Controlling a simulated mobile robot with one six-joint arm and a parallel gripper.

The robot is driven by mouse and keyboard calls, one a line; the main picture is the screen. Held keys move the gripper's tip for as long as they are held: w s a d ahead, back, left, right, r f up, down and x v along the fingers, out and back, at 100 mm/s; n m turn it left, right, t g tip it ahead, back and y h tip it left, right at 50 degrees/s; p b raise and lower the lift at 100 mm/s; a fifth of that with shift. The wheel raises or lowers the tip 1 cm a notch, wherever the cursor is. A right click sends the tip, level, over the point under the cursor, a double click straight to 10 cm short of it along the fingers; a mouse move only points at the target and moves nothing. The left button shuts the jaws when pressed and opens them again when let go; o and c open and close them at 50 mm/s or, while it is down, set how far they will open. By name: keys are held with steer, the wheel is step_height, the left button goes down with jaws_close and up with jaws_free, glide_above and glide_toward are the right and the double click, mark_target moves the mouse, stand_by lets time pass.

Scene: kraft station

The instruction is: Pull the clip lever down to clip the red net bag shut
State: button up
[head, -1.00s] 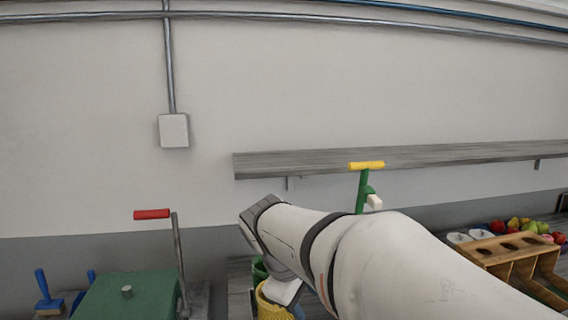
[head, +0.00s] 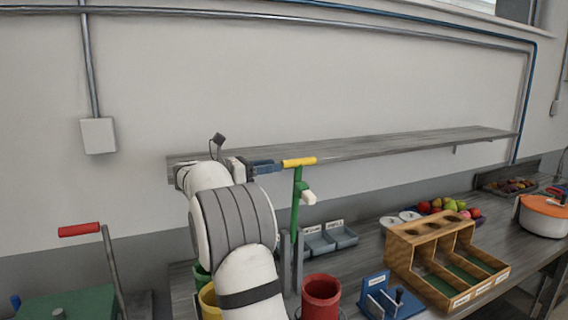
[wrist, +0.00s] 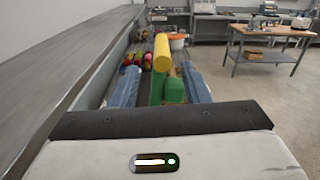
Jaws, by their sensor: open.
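The clip lever is a green upright (head: 297,205) with a yellow crossbar handle (head: 299,162) on top, raised to about shelf height. My gripper (head: 270,166) is open at the left end of the yellow handle. In the wrist view the yellow handle (wrist: 161,53) shows between the two blue fingers (wrist: 160,88), with the green part (wrist: 174,90) below it. I cannot tell if the fingers touch the handle. A red open-topped round thing (head: 321,291), perhaps the red net bag, stands near the foot of the lever. My arm hides part of the bench.
A long grey shelf (head: 400,146) runs along the wall close behind the handle. Right of the lever are grey bins (head: 330,240), a blue fixture (head: 388,298) and a wooden divided box (head: 440,255). A red-handled lever (head: 80,230) stands at left.

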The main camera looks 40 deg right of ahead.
mark_target(288, 163)
steer(key=p+x, duration=0.1)
steer(key=x, duration=0.5)
steer(key=shift+a, duration=0.1)
steer(key=shift+c, duration=0.4)
steer(key=shift+s+r, duration=0.1)
jaws_close()
